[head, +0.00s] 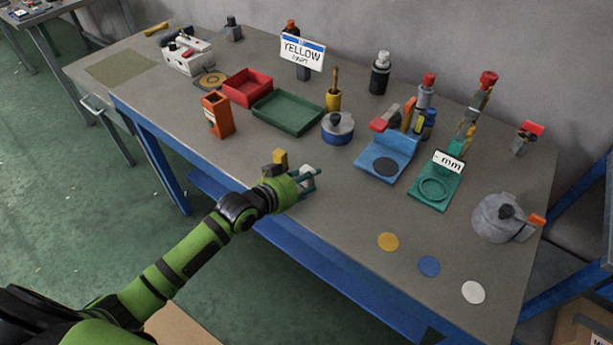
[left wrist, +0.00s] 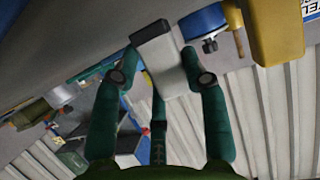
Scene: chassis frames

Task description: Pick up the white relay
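The white relay, a pale box-shaped block (left wrist: 165,62), is between the fingers of my left gripper (left wrist: 160,52) in the left wrist view. A finger stands close along each side of it and a third rises toward it from below. I cannot tell whether the fingers press on it. In the head view my left gripper (head: 316,178) is low over the front edge of the table, and the relay (head: 306,172) shows as a small pale patch, partly hidden by the fingers. My right gripper is not in view.
On the table (head: 330,235), a yellow-topped grey block (head: 279,157) is close beside my left wrist. An orange box (head: 217,114), a green tray (head: 287,111) and a blue round pot (head: 338,127) stand behind. Yellow (head: 388,241), blue (head: 429,266) and white (head: 473,292) discs lie right. Front centre is clear.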

